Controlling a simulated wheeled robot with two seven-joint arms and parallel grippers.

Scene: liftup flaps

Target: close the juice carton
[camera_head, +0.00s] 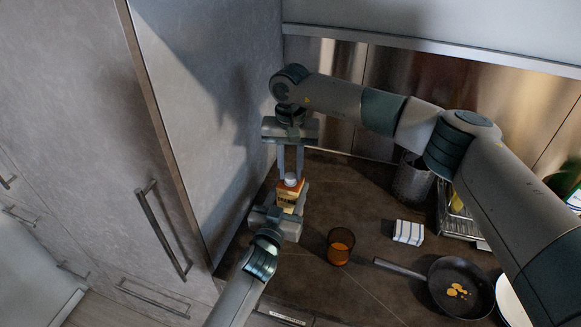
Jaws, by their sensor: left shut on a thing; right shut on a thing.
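The juice carton (288,196), orange and yellow, stands upright on the dark counter near the tall grey cabinet. A round white cap (291,180) is at its top. My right gripper (291,177) points down from above with its fingers shut on the cap. I cannot tell whether the cap is seated on the carton or just above it. My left gripper (285,212) comes from the front and is shut on the carton's lower body, hiding much of it.
An amber glass (340,246) stands right of the carton. A striped block (408,232), a pan (460,287) with food, a dark cylindrical container (412,180) and a dish rack (462,222) are further right. The tall cabinet (200,110) bounds the left.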

